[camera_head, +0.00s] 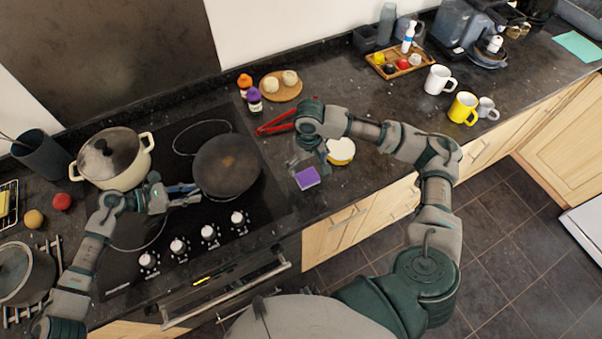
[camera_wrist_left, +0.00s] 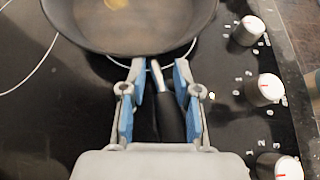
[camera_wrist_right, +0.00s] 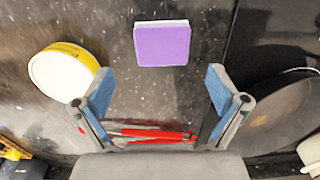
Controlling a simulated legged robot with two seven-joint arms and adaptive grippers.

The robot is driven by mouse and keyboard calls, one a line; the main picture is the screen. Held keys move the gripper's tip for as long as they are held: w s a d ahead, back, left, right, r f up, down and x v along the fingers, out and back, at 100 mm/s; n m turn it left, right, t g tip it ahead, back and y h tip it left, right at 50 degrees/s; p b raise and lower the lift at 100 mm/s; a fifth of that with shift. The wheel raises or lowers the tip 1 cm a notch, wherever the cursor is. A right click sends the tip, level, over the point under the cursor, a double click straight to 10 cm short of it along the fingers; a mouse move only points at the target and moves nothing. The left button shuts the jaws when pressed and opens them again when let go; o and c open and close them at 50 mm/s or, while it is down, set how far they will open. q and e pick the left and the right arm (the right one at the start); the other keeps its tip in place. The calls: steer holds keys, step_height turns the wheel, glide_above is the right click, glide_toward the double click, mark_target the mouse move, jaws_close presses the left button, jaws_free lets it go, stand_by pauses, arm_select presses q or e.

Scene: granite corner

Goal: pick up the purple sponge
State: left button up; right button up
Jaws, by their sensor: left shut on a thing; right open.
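The purple sponge (camera_head: 307,178) lies flat on the dark granite counter, right of the hob, close to the counter's front edge. It also shows in the right wrist view (camera_wrist_right: 162,45), purple face up with a pale edge. My right gripper (camera_head: 312,157) is over the counter just behind the sponge. In the right wrist view it is open (camera_wrist_right: 160,92), with nothing between its fingers and the sponge beyond the fingertips. My left gripper (camera_head: 190,194) is at the hob, shut on the dark handle (camera_wrist_left: 168,110) of the frying pan (camera_head: 227,167).
A yellow-rimmed round tub (camera_head: 341,151) stands right of the sponge. A red-handled tool (camera_wrist_right: 150,134) lies under my right gripper. A purple-capped bottle (camera_head: 254,99), an orange-capped bottle (camera_head: 245,84) and a round board (camera_head: 281,86) stand behind. A lidded pot (camera_head: 114,158) is at left.

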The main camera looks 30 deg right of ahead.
mark_target(308, 175)
steer(key=f, duration=0.5)
steer(key=shift+s+a+f, duration=0.1)
steer(key=shift+s+f, duration=0.05)
steer(key=shift+s, duration=0.2)
steer(key=c, duration=1)
step_height(308, 175, up, 10)
steer(key=shift+r, duration=0.1)
